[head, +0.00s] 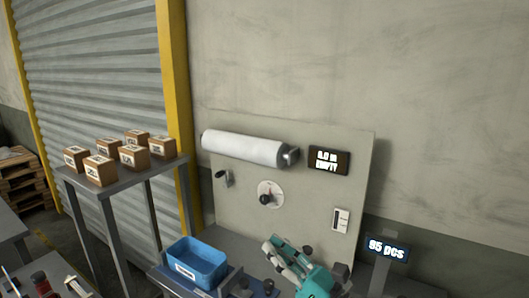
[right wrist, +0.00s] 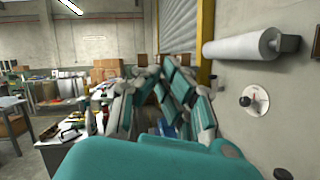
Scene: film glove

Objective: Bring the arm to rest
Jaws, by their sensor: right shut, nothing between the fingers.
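My right gripper (head: 272,244) is teal and grey and shows at the bottom of the head view, in front of the panel (head: 225,205). In the right wrist view its fingers (right wrist: 160,66) come together at their tips, with nothing seen between them. The gripper is shut and empty. A white film roll (head: 243,149) is mounted on the panel above the gripper. It also shows in the right wrist view (right wrist: 238,46), right of the fingers. My left gripper is in neither view.
A blue bin (head: 197,262) stands left of my right gripper. Several small boxes (head: 100,170) stand on a raised shelf at left.

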